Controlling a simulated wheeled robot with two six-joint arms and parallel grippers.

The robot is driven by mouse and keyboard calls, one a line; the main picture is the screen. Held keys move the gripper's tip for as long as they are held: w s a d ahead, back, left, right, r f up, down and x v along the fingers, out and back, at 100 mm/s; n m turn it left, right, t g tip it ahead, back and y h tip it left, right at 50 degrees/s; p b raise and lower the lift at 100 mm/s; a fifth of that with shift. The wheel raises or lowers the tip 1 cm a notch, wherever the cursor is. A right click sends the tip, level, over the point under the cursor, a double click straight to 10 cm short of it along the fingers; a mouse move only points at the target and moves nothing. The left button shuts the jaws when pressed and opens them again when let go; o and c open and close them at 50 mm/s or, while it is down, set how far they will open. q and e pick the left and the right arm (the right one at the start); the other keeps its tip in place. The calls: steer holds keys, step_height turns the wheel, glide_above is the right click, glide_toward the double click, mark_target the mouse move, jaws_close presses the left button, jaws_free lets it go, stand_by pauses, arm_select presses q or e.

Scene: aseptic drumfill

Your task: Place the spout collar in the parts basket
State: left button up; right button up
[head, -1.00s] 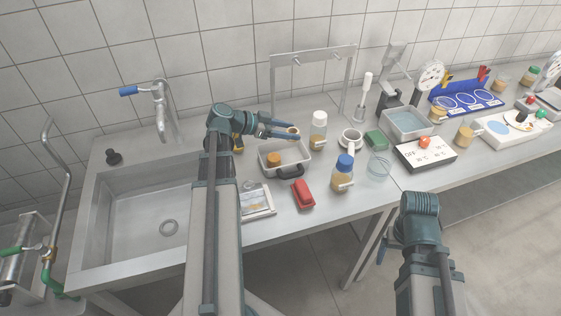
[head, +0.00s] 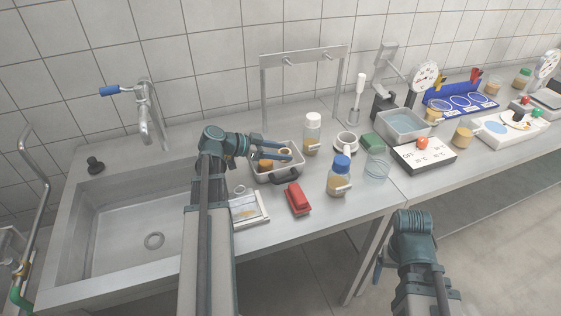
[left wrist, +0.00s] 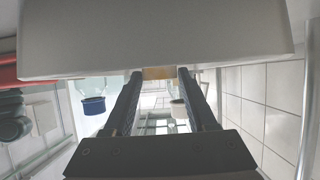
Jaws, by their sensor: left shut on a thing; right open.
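The spout collar (head: 285,151), a small tan ring, is between the fingertips of my left gripper (head: 288,152). In the left wrist view a tan strip of it (left wrist: 158,73) shows between the two fingers (left wrist: 157,85). The parts basket (head: 296,168) is a grey tray with a dark handle at its front. My left gripper is shut on the collar over the basket's right part, low near the rim. I cannot tell whether the collar touches the basket. My right gripper (head: 379,268) is open in front of the bench, partly hidden by its arm.
An orange-brown piece (head: 265,165) lies in the basket. A white-capped bottle (head: 312,135), a blue-capped bottle (head: 340,178) and a white mug (head: 346,143) stand to its right. A red object (head: 297,200) lies in front. The sink (head: 130,215) is at left.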

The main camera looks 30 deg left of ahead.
arm_select(q)
steer(key=shift+f+b, duration=0.85)
steer(key=shift+f, duration=0.45)
arm_select(e)
steer(key=shift+f, duration=1.3)
arm_select(q)
steer(key=shift+f, duration=0.2)
steer(key=o, duration=1.3)
arm_select(e)
steer(key=shift+f, duration=0.15)
arm_select(q)
steer(key=shift+r, duration=0.15)
steer(key=shift+r, duration=0.25)
steer(key=p+v, duration=0.5)
steer(key=v, duration=0.5)
steer(key=shift+s+a, duration=0.2)
steer(key=shift+s+a+r, duration=0.25)
steer(key=shift+s+a, duration=0.15)
steer(key=shift+s, duration=0.1)
arm_select(e)
steer(key=shift+r, duration=2.8)
